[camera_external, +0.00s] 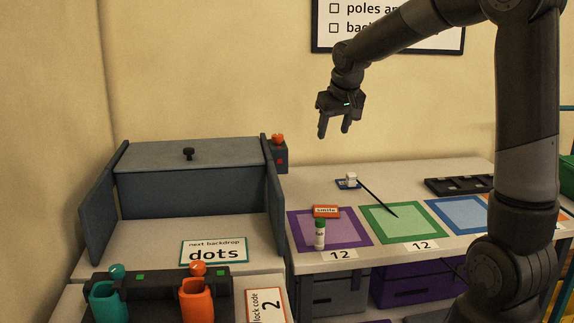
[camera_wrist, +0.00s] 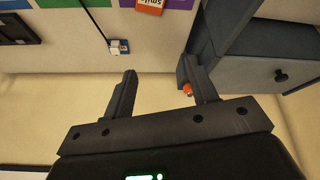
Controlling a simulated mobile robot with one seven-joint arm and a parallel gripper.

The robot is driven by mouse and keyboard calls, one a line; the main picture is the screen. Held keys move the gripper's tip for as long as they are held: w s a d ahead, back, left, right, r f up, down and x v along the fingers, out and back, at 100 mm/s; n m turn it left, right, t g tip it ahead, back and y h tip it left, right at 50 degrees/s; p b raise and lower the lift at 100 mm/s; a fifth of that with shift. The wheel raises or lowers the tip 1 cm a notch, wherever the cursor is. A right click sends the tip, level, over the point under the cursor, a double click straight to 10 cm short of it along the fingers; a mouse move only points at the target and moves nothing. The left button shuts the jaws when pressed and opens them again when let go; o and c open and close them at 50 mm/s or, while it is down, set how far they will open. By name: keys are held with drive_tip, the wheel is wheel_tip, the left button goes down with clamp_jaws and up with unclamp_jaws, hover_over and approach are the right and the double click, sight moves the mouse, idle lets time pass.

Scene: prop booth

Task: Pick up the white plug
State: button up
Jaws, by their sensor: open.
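The white plug (camera_external: 351,177) is a small white block on a blue base at the back of the table. A thin dark rod or cord runs from it toward the green square. It also shows in the wrist view (camera_wrist: 115,44), near the top, beyond the left fingertip. My gripper (camera_external: 335,134) is open and empty, high above the back of the table, up and slightly left of the plug. In the wrist view my gripper (camera_wrist: 162,78) has its two fingers spread wide with nothing between them.
A grey hinged-lid box (camera_external: 190,155) stands left, with an orange-topped dark post (camera_external: 279,153) at its side. A glue stick (camera_external: 320,234) and an orange card (camera_external: 326,211) are on the purple square (camera_external: 300,228). A black tray (camera_external: 460,186) lies right. Space around the plug is clear.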

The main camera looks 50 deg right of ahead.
drive_tip(key=w+d+f+m, duration=0.1)
drive_tip(key=w+d+f, duration=0.15)
drive_tip(key=d, duration=0.35)
drive_tip(key=w+d+f+m, duration=0.1)
drive_tip(key=d+f, duration=0.3)
drive_tip(key=d, duration=0.1)
drive_tip(key=m, duration=0.2)
approach(356, 175)
drive_tip(key=shift+g, duration=0.4)
drive_tip(key=x, duration=0.5)
drive_tip(key=shift+w+d, duration=0.1)
drive_tip(key=shift+w, duration=0.1)
drive_tip(key=shift+x, duration=3.05)
drive_tip(key=shift+w, duration=0.15)
drive_tip(key=shift+c, duration=0.5)
drive_tip(key=c, duration=1)
drive_tip(key=shift+c, duration=0.2)
drive_tip(key=shift+r, duration=0.15)
